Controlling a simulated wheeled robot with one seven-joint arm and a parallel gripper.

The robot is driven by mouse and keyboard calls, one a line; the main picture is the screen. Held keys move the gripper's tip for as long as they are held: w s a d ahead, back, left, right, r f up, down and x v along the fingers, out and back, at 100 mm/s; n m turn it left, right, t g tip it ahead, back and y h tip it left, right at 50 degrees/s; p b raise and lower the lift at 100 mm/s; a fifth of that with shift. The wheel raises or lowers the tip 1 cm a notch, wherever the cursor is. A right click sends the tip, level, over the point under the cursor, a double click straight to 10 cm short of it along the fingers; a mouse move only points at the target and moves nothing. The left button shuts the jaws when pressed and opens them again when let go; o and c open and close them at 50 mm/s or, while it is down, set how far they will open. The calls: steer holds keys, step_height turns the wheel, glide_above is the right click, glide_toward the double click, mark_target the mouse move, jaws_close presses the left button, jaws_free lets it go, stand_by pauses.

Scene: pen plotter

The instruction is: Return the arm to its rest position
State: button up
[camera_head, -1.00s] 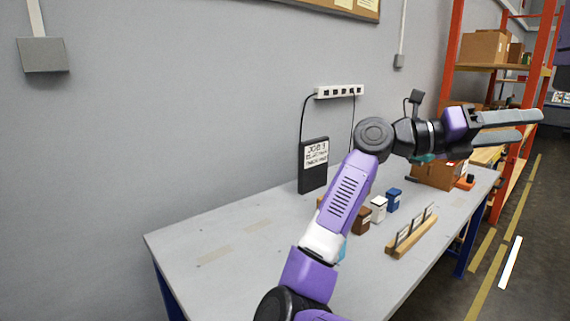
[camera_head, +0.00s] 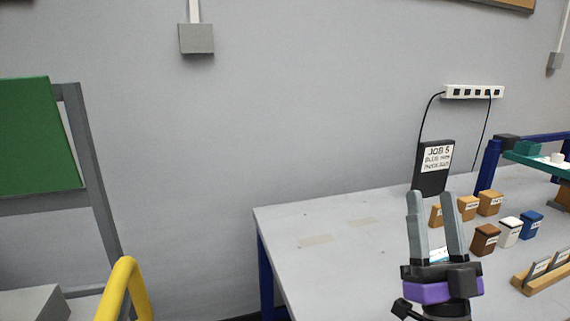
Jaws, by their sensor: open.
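My gripper (camera_head: 434,196) is in the lower right of the head view, its two grey fingers pointing up and spread apart. The purple and black wrist shows below the fingers; the rest of my arm is out of the frame. In the picture the gripper overlaps the grey table (camera_head: 300,270), in front of the dark job sign (camera_head: 432,183).
Several small boxes, including a brown box (camera_head: 485,239), a white box (camera_head: 510,231) and a blue box (camera_head: 532,224), stand on the table. A wooden rack (camera_head: 540,280) lies nearer. A blue-framed machine (camera_head: 487,165) stands right. A yellow rail (camera_head: 122,285) and green panel (camera_head: 38,135) are left.

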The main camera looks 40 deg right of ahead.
steer(key=s+a+f+n+g+y, duration=0.1)
steer(key=a+f+n+y, duration=0.1)
steer(key=a+f+y, duration=0.2)
steer(key=a+f+n+g+y+b, duration=0.1)
steer(key=a+f+n+y, duration=0.2)
steer(key=f, duration=0.7)
steer(key=s+a+f+n+g+y+b, duration=0.1)
steer(key=a+f+n+y, duration=0.1)
steer(key=a+f+y, duration=0.3)
steer(key=shift+s+a+f+n, duration=0.2)
steer(key=shift+a+f, duration=0.15)
steer(key=shift+f, duration=0.1)
steer(key=shift+s+a+f+n, duration=0.15)
steer(key=shift+a+f+n, duration=0.05)
steer(key=shift+a+f, duration=0.2)
steer(key=s+a+f+n+g+y+b, duration=0.3)
steer(key=s+a+f+g, duration=0.45)
steer(key=s+f, duration=0.75)
step_height(320, 180, up, 17)
steer(key=a+m+t+y+p, duration=0.1)
steer(key=a+p, duration=0.1)
steer(key=p, duration=1.4)
steer(key=shift+s+p, duration=0.15)
steer(key=shift+p, duration=0.25)
steer(key=shift+t, duration=0.25)
